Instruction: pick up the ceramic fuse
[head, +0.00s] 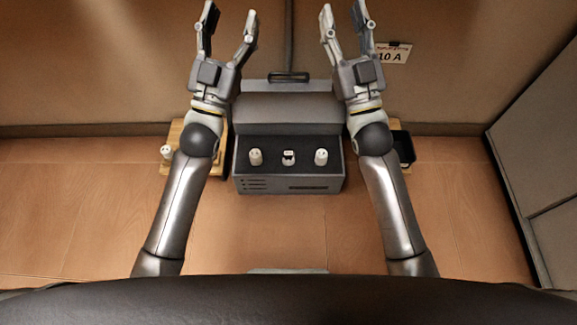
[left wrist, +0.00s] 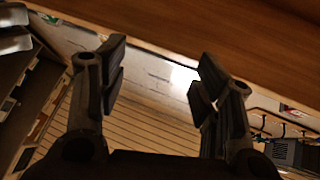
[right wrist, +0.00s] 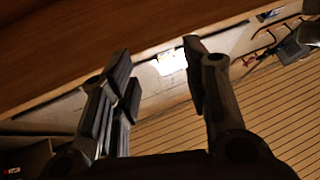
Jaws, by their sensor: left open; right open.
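Several small white pieces that look like ceramic fuses are in the head view. Three stand upright in a row in the dark recess of a grey box: a left white piece (head: 256,157), a middle one with a dark band near its top (head: 288,157), and a right one (head: 321,157). Another white piece (head: 166,152) stands on a wooden board at the left. I cannot tell which is the ceramic fuse meant. My left gripper (head: 229,20) and right gripper (head: 343,14) are open and empty, pointing up beyond the box. Neither wrist view shows a fuse.
The grey box (head: 290,184) has its lid raised. The wooden board (head: 183,168) is partly hidden by my left arm. A dark tray (head: 403,148) is beside my right arm. A "10 A" card (head: 393,55) is at the back. A grey panel (head: 540,150) bounds the right side.

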